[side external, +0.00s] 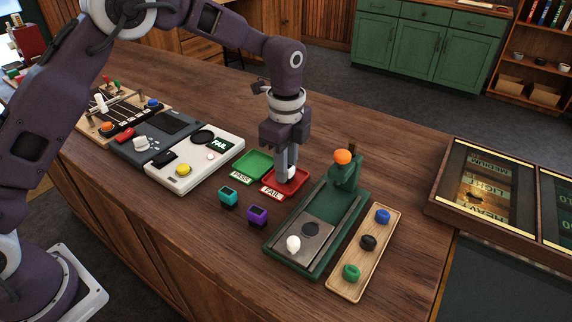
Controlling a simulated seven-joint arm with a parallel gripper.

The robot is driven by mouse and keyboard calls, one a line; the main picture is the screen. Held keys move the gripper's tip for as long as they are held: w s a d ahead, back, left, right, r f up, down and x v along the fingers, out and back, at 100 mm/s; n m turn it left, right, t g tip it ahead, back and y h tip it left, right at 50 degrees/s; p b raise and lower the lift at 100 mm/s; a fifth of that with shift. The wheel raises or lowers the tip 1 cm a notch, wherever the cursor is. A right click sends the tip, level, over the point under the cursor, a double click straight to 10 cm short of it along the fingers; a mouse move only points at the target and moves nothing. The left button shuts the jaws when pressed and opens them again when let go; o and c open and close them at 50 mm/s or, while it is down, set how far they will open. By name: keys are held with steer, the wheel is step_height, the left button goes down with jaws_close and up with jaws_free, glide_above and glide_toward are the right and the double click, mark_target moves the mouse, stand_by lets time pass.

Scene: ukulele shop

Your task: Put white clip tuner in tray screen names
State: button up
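My gripper (287,176) points straight down at the red tray (274,192), which is labelled FAIL. Its fingers are close together around a small white thing, which looks like the white clip tuner (291,174). The tuner is low at the tray and mostly hidden by the fingers, so I cannot tell whether it touches the tray floor. The green tray (254,162), labelled PASS, lies just left of the red one and looks empty.
A teal tuner (228,195) and a purple tuner (257,214) stand in front of the trays. A green press-like fixture (318,228) with an orange knob stands close right. A wooden tray (362,262) holds three coloured pieces. A glass-topped case (490,190) is at the far right.

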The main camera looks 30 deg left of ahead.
steer(key=o, duration=0.3)
steer(key=shift+r, duration=0.1)
steer(key=s+a+r+n+t, duration=0.1)
steer(key=s+r+n, duration=0.1)
steer(key=r, duration=0.7)
steer(key=s+a+r+n, duration=0.1)
steer(key=s+a+r, duration=0.15)
steer(key=r, duration=0.65)
steer(key=s+a+r+n+t, duration=0.2)
steer(key=s+a+r+n, duration=0.15)
steer(key=s+n, duration=0.45)
steer(key=s+a+f+n+t, duration=0.1)
steer(key=s+f+n, duration=0.1)
steer(key=s, duration=0.7)
steer(key=s+a+f+n+t, duration=0.1)
steer(key=s+a+f+n, duration=0.1)
steer(key=s+n, duration=0.3)
steer(key=s+f, duration=0.1)
steer(key=s, duration=0.3)
steer(key=shift+s+a+t, duration=0.2)
steer(key=shift+s+t, duration=0.1)
